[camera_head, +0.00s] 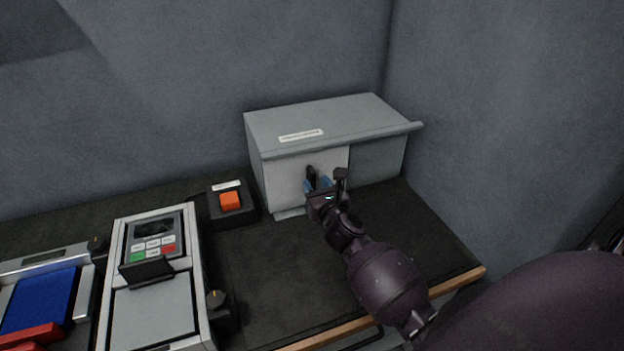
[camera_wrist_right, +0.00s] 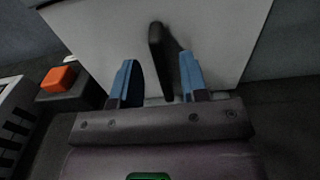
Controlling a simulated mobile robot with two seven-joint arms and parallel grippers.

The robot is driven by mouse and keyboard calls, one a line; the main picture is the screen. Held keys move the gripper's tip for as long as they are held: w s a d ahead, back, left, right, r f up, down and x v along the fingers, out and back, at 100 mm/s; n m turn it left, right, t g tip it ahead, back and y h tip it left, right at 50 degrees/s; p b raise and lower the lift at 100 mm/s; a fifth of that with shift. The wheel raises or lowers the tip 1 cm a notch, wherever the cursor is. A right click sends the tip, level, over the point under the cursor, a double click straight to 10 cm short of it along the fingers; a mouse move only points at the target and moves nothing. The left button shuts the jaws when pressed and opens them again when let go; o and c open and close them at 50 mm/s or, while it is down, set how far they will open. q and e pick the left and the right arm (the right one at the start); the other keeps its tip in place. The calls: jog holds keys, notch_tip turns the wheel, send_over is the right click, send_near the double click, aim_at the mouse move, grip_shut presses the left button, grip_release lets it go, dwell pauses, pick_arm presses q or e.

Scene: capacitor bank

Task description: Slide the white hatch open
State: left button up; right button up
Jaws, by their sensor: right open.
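The white hatch (camera_head: 287,178) is a flat panel on the left front of a grey box (camera_head: 365,112) at the back of the bench. The box's front to the right of the hatch is grey. A dark upright handle (camera_wrist_right: 164,58) stands out from the hatch. My right gripper (camera_head: 320,182) is at the hatch, with its blue-padded fingers (camera_wrist_right: 158,82) apart. In the right wrist view the handle lies between or just beyond the fingertips, nearer the right finger; I cannot tell whether they touch. My left gripper is not in view.
A black box with an orange button (camera_head: 230,201) stands left of the grey box. A keypad device (camera_head: 153,250) and a blue panel (camera_head: 40,300) are further left. The bench (camera_head: 270,265) is clear in front; a wall rises at the right.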

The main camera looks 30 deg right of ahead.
aim_at(314, 181)
jog(key=shift+x, duration=1.6)
jog(key=shift+c, duration=0.3)
grip_shut()
